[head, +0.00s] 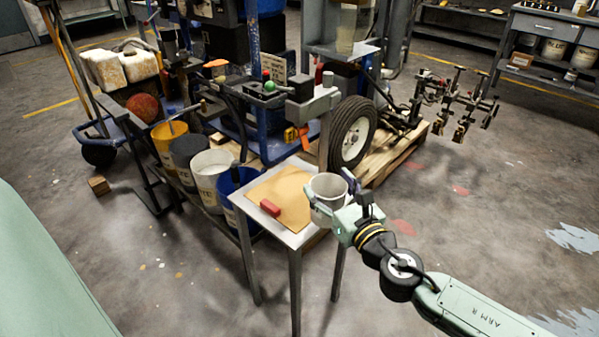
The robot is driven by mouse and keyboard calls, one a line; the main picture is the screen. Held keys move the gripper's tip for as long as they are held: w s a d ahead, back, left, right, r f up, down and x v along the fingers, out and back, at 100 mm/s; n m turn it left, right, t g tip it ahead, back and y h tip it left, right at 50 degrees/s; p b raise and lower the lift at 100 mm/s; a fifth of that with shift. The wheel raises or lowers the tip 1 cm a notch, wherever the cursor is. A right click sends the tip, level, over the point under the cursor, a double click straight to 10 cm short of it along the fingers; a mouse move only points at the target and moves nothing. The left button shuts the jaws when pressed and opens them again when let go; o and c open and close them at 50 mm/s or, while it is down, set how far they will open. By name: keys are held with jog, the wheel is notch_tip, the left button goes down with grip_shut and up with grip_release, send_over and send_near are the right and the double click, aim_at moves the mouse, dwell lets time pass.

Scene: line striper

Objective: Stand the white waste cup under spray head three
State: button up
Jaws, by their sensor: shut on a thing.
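The white waste cup (327,187) is upright at the right edge of the small metal side table (293,238). My gripper (333,194) reaches in from the right and is shut on the cup, with dark fingers on its sides. The cup's base is partly hidden, so I cannot tell whether it touches the table. The spray heads (461,133) hang in a row from a boom at the upper right, above the concrete floor. Their numbers are too small to read. The cup is well to the left of them and nearer to me.
A red block (270,207) lies on a tan board (283,194) on the table. A striper wheel (352,134) and wooden pallet (398,157) stand between table and boom. Paint buckets (210,172) line the left. The floor below the spray heads and right of the pallet looks clear.

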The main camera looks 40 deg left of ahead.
jog(key=f+p+x, duration=0.1)
jog(key=x, duration=0.4)
jog(key=f+p+x, duration=0.1)
jog(key=x, duration=0.4)
jog(key=f+x, duration=0.1)
jog(key=x, duration=0.4)
jog(key=shift+w+a+f+p, duration=0.2)
jog(key=shift+f+p, duration=0.1)
jog(key=shift+p, duration=0.1)
jog(key=shift+f, duration=0.2)
jog(key=o, duration=1.1)
jog(key=shift+o, duration=0.2)
jog(key=shift+r, duration=0.2)
